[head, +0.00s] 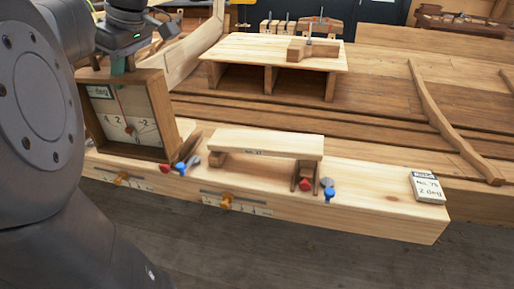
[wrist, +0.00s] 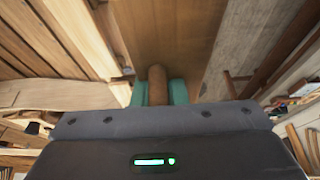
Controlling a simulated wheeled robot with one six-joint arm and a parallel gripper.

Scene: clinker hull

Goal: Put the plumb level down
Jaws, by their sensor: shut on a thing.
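The plumb level (head: 157,97) is an open wooden box frame with a pale dial, numbers and a hanging pointer. It is at the left in the head view, nearly upright, over the left part of the pale plank (head: 390,215). I cannot tell whether its base touches the plank. My gripper (head: 122,67) is above it, shut on its round wooden handle. In the wrist view the teal fingers (wrist: 158,92) close on both sides of the handle (wrist: 157,74), with the level's brown wooden top (wrist: 170,30) beyond. My arm hides part of the left side.
A small wooden bridge (head: 265,143) stands on the plank right of the level, with red and blue knobs near its feet. A white card (head: 427,187) lies at the plank's right end. A raised wooden table (head: 245,50) with a block stands behind. Planking fills the back.

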